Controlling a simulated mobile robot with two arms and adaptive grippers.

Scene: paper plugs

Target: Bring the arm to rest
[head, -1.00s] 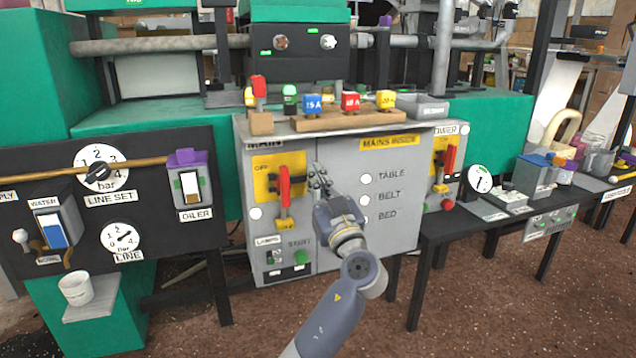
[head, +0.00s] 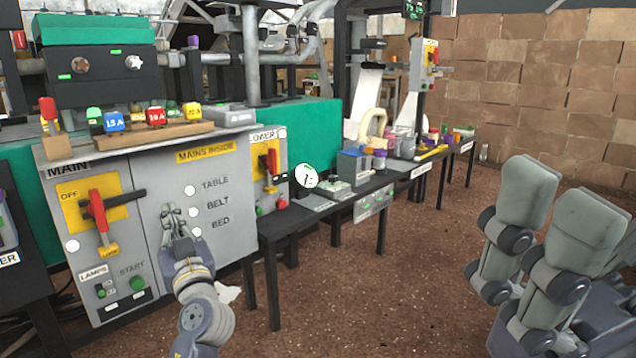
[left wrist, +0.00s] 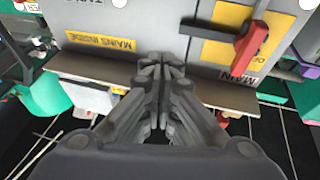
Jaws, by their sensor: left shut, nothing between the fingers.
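In the left wrist view the shut fingers (left wrist: 160,75) point toward the cabinet's edge, with the cabinet face upside down above. A large grey gripper, my right one (head: 555,215), stands at the lower right of the head view, close to the camera. Its two fingers are apart with nothing between them. The red-handled MAIN switch (head: 98,215) is left of my left gripper.
Wooden block with coloured plugs (head: 150,128) lies on the cabinet top. A dark bench (head: 262,222) with a dial (head: 307,176) and boxes runs to the right. The brown floor (head: 400,285) between the bench and my right gripper is open.

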